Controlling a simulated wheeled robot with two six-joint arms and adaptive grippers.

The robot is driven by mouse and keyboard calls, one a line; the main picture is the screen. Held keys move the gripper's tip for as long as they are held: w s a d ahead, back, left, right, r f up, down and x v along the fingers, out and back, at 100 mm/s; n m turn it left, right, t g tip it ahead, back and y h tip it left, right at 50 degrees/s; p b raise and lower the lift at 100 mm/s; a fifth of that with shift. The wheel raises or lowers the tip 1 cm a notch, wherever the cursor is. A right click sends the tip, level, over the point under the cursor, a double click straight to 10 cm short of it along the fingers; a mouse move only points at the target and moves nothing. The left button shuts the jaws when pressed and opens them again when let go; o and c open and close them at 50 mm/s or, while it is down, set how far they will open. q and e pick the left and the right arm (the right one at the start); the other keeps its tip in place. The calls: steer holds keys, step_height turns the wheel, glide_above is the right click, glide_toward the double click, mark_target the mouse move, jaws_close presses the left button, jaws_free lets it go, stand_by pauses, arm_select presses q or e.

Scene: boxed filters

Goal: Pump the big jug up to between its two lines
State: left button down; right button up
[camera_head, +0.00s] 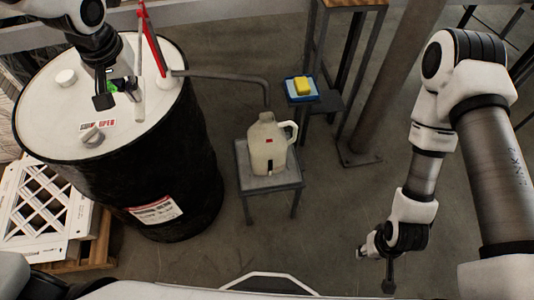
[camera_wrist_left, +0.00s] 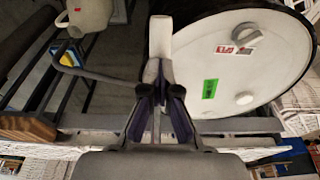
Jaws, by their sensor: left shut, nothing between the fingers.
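The big jug (camera_head: 266,148) is cream-coloured with a side handle and stands upright on a small grey stool (camera_head: 270,182). It bears a red mark and a lower black mark; I cannot tell its liquid level. A hand pump with a red lever (camera_head: 152,42) stands on a black drum's white lid (camera_head: 50,105); its grey spout (camera_head: 232,77) bends down over the jug. My left gripper (camera_head: 104,100) is shut and empty above the lid, left of the pump. It also shows in the left wrist view (camera_wrist_left: 160,98). My right gripper (camera_head: 376,266) hangs open and empty at lower right, away from the jug.
A yellow sponge (camera_head: 303,86) lies on a blue tray (camera_head: 288,98) behind the jug. A wooden-topped stand (camera_head: 352,4) and a post are behind it. Floor between stool and right arm is clear.

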arm_select(q)
step_height(320, 180, up, 16)
steer(key=p, duration=1.4)
steer(key=shift+f, duration=0.15)
steer(key=shift+w, duration=0.1)
step_height(320, 180, down, 3)
steer(key=shift+w+g+h+p, duration=0.1)
steer(key=shift+g+h+p, duration=0.2)
steer(key=shift+g+p, duration=0.8)
